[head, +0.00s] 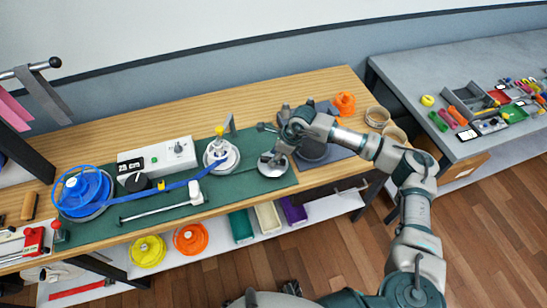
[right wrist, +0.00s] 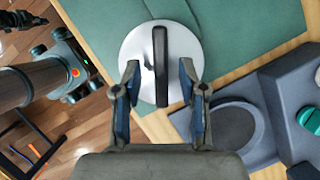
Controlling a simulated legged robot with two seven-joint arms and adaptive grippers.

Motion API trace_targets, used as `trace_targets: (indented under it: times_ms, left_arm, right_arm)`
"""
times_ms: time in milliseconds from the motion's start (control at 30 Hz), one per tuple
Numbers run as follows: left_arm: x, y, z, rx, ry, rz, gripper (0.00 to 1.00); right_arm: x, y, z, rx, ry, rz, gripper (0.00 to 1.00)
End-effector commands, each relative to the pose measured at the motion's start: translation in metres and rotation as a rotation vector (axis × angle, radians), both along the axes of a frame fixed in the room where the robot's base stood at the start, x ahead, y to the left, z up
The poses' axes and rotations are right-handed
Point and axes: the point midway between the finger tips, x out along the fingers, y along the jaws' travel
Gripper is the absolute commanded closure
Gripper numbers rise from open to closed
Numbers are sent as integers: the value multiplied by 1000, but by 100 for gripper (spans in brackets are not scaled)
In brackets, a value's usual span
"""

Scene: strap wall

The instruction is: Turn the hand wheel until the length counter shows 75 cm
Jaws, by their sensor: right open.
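A pale round disc with a dark bar grip, apparently the hand wheel (head: 266,172), lies on the green mat; it fills the upper middle of the right wrist view (right wrist: 182,48). My right gripper (head: 274,159) is open above it. In the right wrist view its fingers (right wrist: 158,84) stand either side of the bar's near end; contact cannot be told. The length counter (head: 130,166) is a dark display on a white box; its digits are too small to read. A dark claw-like part, perhaps my left gripper (head: 291,286), shows at the bottom edge, its fingers unclear.
Blue strap (head: 170,187) runs from a blue spool (head: 85,190) toward a white reel with a yellow knob (head: 220,131). A dark grey fixture (right wrist: 285,105) stands right of the wheel. Spare spools and bins lie on the shelf below. A grey tool table (head: 420,75) stands at right.

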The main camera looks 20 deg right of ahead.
Motion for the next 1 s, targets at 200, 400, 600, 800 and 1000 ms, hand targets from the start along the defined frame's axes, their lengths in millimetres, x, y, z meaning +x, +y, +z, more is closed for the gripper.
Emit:
trace_targets:
  times_ms: [200,400,600,800,1000]
  left_arm:
    - [3,4,0,5,-4,-1,100]
    - [3,5,0,7,-4,-2,100]
    - [3,-1,0,-1,-5,1,100]
    - [2,-7,0,-9,-3,4,100]
    - [1,-4,0,-6,-2,3,100]
  right_arm:
    - [3,2,-17,4,0,-1,58]
    - [3,2,-19,4,0,-1,58]
    - [3,4,-18,2,-1,-1,88]
    - [4,6,-17,1,-3,-1,100]
    - [5,7,-16,6,-6,0,100]
